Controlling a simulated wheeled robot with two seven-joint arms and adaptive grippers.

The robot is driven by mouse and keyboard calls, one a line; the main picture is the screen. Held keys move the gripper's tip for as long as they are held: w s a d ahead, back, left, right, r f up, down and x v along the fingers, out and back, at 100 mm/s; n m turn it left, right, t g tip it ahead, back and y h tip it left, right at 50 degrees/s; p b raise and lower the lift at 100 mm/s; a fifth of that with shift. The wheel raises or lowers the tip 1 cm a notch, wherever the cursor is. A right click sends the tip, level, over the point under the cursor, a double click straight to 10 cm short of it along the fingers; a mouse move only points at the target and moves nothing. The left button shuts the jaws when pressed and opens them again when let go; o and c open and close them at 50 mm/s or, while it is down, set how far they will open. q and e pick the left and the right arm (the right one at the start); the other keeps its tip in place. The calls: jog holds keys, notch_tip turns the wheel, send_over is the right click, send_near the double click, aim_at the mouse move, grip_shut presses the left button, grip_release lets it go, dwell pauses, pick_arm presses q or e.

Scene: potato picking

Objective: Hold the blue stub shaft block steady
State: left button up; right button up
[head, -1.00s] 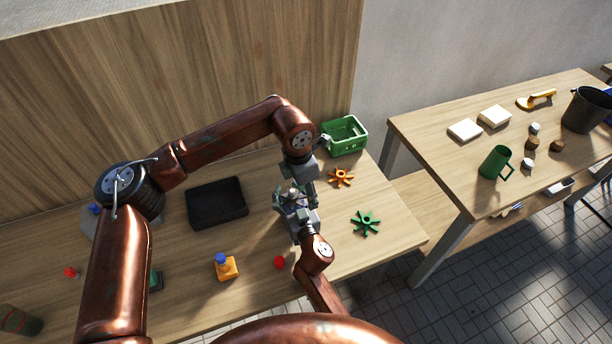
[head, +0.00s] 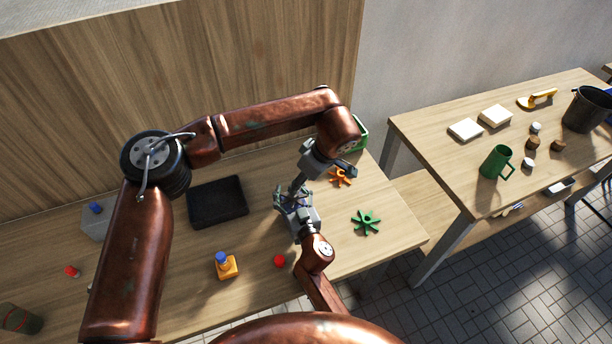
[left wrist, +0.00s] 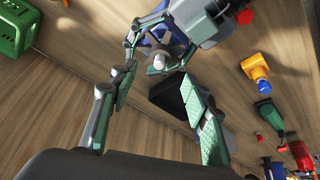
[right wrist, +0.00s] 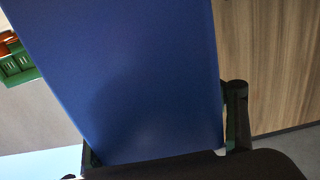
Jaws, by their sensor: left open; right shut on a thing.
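The blue block (right wrist: 130,80) fills much of the right wrist view, between the fingers of my right gripper (head: 296,204). My right gripper is shut on it above the table's right part. In the left wrist view, some of its blue (left wrist: 155,24) shows behind a grey spoked part (left wrist: 160,46) with a pale tip in the middle. My left gripper (head: 320,173) is open above and beside the right one. In the left wrist view its two fingers stand wide apart with nothing between them, and the spoked part lies beyond. The block is mostly hidden in the head view.
A green spoked gear (head: 366,222) and an orange one (head: 341,177) lie to the right. A green crate (head: 361,133) is partly hidden behind my left arm. A black tray (head: 217,203), a yellow bottle (head: 227,266) and a red piece (head: 279,261) lie to the left and front.

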pick_arm(q)
jog(key=x, duration=0.8)
jog(key=shift+w+a+f, duration=0.1)
jog(key=shift+f, duration=0.15)
grip_shut()
dwell(0.5)
jog(key=shift+r, duration=0.15)
jog(key=shift+r, duration=2.95)
jog(key=shift+r, duration=0.15)
notch_tip(320, 180, up, 7)
